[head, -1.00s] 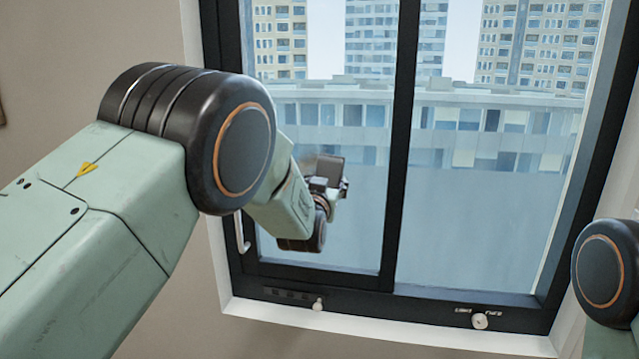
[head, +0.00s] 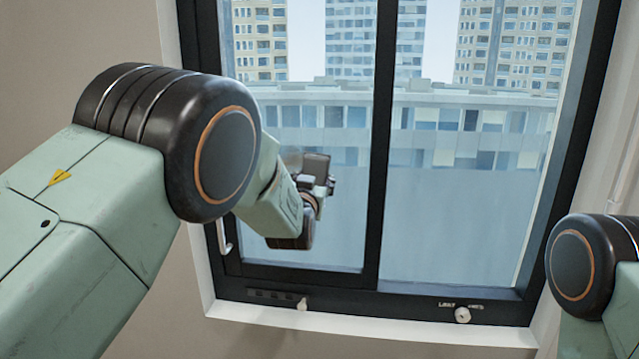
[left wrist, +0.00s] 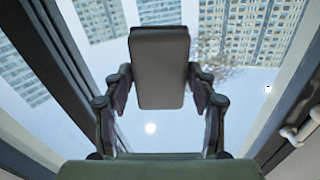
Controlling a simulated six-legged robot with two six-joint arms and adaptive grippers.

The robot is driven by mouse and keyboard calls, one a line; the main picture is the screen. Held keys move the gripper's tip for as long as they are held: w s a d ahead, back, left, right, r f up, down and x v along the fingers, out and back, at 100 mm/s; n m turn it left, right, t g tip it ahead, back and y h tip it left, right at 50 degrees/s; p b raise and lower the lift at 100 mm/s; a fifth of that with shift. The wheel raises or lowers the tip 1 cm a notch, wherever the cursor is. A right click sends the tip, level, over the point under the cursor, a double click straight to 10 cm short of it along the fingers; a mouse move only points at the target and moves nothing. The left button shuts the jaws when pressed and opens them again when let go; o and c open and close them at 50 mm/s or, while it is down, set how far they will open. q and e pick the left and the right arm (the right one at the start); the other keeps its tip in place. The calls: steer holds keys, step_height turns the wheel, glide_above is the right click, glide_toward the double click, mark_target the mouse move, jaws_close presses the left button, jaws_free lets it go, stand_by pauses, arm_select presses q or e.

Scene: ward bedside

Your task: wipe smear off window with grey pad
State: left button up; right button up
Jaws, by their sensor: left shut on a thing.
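My left gripper (head: 318,183) is shut on the grey pad (left wrist: 160,68), holding it by its sides. In the head view the pad (head: 316,164) is in front of the left pane of the window (head: 340,228), near the dark centre bar. I cannot tell whether the pad touches the glass. The smear (left wrist: 218,70) shows in the left wrist view as brownish specks just right of the pad; part of it may be hidden behind the pad. In the head view it is largely hidden by my arm. My right gripper is out of view.
The dark window frame (head: 372,190) surrounds the panes. A white handle (head: 223,236) sits on the left frame, and a small white knob (head: 462,315) is on the lower frame. A white sill (head: 370,333) runs below. The right pane is clear.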

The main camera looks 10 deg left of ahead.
mark_target(320, 167)
arm_select(q)
steer(key=shift+a+b, duration=0.75)
steer(key=shift+a, duration=5.25)
steer(key=shift+w+d+r+p, duration=0.1)
steer(key=shift+d+r+p, duration=0.1)
steer(key=shift+d+r, duration=0.5)
steer(key=shift+s+d+r+p, duration=0.1)
steer(key=shift+d+r+p, duration=0.15)
steer(key=shift+d, duration=0.9)
steer(key=shift+w+d+r+p, duration=0.15)
steer(key=shift+d+r, duration=0.4)
steer(key=shift+d, duration=3.1)
steer(key=shift+s+d, duration=0.2)
steer(key=shift+d, duration=1.4)
steer(key=shift+a, duration=0.3)
steer(key=shift+w+a+f+b, duration=0.1)
steer(key=shift+a+b, duration=0.5)
steer(key=shift+a, duration=2.3)
steer(key=a, duration=0.7)
steer(key=shift+w+a+b, duration=0.15)
steer(key=shift+a+b, duration=0.2)
steer(key=shift+a, duration=0.05)
